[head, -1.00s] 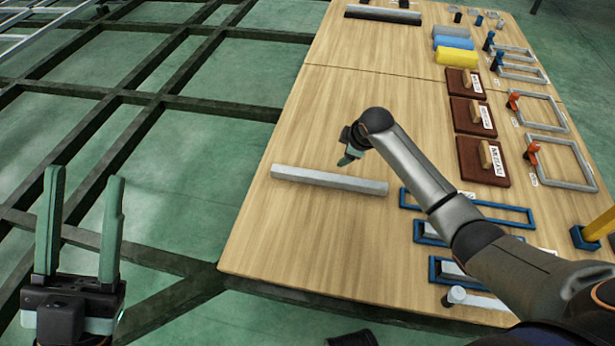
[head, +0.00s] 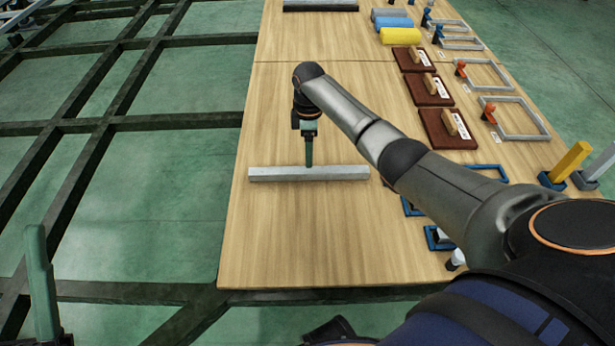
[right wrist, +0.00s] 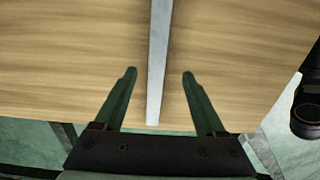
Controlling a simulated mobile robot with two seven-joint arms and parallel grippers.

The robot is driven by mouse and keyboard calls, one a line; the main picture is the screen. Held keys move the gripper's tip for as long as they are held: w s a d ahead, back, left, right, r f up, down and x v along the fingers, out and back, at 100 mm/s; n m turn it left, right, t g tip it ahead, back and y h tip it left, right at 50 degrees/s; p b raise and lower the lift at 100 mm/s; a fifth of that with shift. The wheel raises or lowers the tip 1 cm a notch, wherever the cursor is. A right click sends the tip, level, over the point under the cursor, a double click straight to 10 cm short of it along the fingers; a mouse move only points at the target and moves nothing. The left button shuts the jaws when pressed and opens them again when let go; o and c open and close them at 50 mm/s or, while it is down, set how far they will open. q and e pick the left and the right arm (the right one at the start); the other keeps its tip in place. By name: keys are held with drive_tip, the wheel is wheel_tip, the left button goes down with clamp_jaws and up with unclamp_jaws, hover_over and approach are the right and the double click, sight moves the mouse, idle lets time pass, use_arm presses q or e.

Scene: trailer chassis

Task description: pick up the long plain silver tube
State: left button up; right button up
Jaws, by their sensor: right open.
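The long plain silver tube (head: 275,174) lies flat on the wooden table, running left to right in the head view. In the right wrist view the tube (right wrist: 158,60) runs up the picture, with its near end between the fingers. My right gripper (head: 309,165) points down over the middle of the tube. In the right wrist view the right gripper (right wrist: 160,75) is open, with one finger on each side of the tube and a gap on both sides. My left gripper (head: 38,270) is only partly in view at the left edge, one finger showing, away from the table.
Brown boards with wooden handles (head: 447,128), grey frames (head: 515,118) and blue frames (head: 490,172) lie along the table's right side. A yellow post (head: 570,162) stands at the right edge. Rolls (head: 400,36) and a dark bar (head: 320,5) lie farther back.

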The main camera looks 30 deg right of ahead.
sight(309, 170)
wheel_tip(309, 170, down, 3)
drive_tip(key=shift+r+b, duration=0.2)
drive_tip(key=shift+b, duration=0.2)
wheel_tip(309, 170, down, 5)
drive_tip(key=b, duration=0.3)
drive_tip(key=shift+w+d+b, duration=0.1)
drive_tip(key=shift+d+b, duration=0.05)
drive_tip(key=shift+b, duration=0.2)
use_arm(q)
drive_tip(key=shift+g, duration=0.3)
drive_tip(key=f, duration=0.5)
drive_tip(key=shift+w+d+f, duration=0.15)
drive_tip(key=shift+d+f, duration=0.05)
drive_tip(key=shift+d, duration=0.15)
use_arm(e)
drive_tip(key=shift+c, duration=0.4)
clamp_jaws()
